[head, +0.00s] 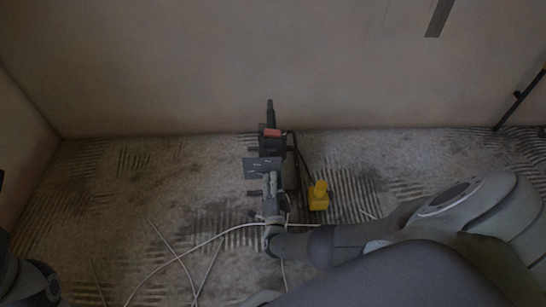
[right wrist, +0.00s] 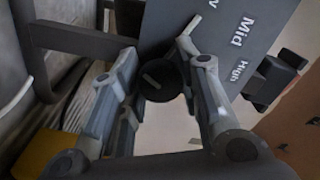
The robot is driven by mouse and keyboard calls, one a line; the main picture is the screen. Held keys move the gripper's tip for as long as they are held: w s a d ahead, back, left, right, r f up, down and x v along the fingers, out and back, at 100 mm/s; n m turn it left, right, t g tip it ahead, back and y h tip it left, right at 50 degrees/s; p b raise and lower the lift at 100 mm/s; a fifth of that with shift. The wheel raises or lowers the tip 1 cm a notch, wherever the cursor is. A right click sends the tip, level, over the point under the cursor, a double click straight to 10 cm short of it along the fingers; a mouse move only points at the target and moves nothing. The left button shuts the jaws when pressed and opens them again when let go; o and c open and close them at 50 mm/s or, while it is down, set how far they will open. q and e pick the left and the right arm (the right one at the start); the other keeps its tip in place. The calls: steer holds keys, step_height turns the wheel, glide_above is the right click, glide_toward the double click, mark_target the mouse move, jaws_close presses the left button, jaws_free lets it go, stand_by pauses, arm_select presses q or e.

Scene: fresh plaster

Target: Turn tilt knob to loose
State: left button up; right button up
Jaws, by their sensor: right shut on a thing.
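A dark round knob (right wrist: 157,88) with a short pale mark sits on a grey plate (right wrist: 222,42) in the right wrist view. The plate reads "Mid" and "High", with part of another word cut off at the top; no "loose" label is readable. I cannot tell which label the mark points to. My right gripper (right wrist: 160,70) has its fingers on both sides of the knob and is shut on it. In the head view the right gripper (head: 270,184) is at the front of the plate (head: 256,167), hiding the knob. My left gripper is outside the view.
The plate belongs to a dark upright device with a red part (head: 271,132), near the back wall. A yellow block (head: 318,197) stands just right of it. White cables (head: 185,262) run over the worn floor. The floor at left is mostly clear.

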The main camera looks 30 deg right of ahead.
steer(key=shift+w, duration=0.1)
stand_by(0.3)
steer(key=o, duration=1.1)
steer(key=shift+v, duration=3.8)
steer(key=shift+f, duration=0.1)
